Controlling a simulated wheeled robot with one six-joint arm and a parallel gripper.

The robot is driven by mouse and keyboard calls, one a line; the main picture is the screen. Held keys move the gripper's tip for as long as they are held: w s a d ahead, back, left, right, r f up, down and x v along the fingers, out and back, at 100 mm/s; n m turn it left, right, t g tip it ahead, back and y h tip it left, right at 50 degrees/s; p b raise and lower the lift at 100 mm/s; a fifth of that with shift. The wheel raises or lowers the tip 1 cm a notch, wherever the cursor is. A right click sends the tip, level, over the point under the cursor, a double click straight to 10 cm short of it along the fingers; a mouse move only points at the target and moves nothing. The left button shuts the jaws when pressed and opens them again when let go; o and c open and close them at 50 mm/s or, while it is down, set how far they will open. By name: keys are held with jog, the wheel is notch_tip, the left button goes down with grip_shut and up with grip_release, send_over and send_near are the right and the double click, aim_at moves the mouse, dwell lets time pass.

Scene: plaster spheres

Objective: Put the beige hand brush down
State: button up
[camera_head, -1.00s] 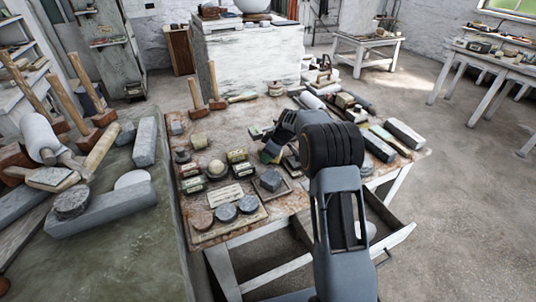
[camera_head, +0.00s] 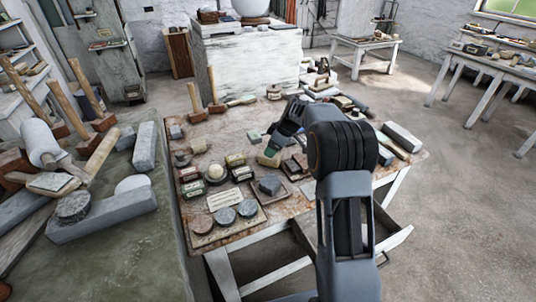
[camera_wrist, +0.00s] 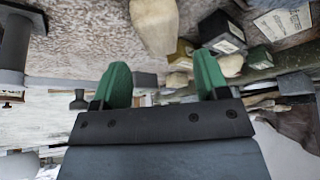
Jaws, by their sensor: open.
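A beige block-like thing, which I take for the hand brush (camera_head: 268,158), rests on the worn work table (camera_head: 228,137) just in front of my gripper (camera_head: 274,142). The same beige thing shows in the wrist view (camera_wrist: 155,24), beyond the fingertips and apart from them. My gripper (camera_wrist: 161,68) has green fingers spread wide with nothing between them. Its bristles cannot be made out. My arm hides part of the table to the right.
Small labelled boxes (camera_head: 235,160) and dark blocks stand close around the brush. A tray (camera_head: 238,232) of round stones lies at the front. Mallets (camera_head: 193,100) stand at the back left. Bare tabletop shows left of my gripper.

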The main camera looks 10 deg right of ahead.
jog(key=v, duration=0.6)
jog(key=s+a+r+m+h, duration=0.1)
jog(key=s+a+r+m, duration=0.15)
jog(key=s, duration=0.45)
jog(key=s+a+r+m+h, duration=0.1)
jog(key=s+r+m, duration=0.15)
jog(key=s, duration=0.35)
jog(key=s+f+m+h, duration=0.1)
jog(key=s+f+m, duration=0.1)
jog(key=s, duration=0.6)
jog(key=s+f+m+h, duration=0.1)
jog(key=s+m, duration=0.3)
jog(key=s, duration=0.5)
jog(key=shift+a+f+t, duration=0.3)
jog(key=shift+a+f, duration=0.1)
jog(key=shift+f, duration=0.5)
jog(key=shift+s+r, duration=0.1)
jog(key=shift+s, duration=0.05)
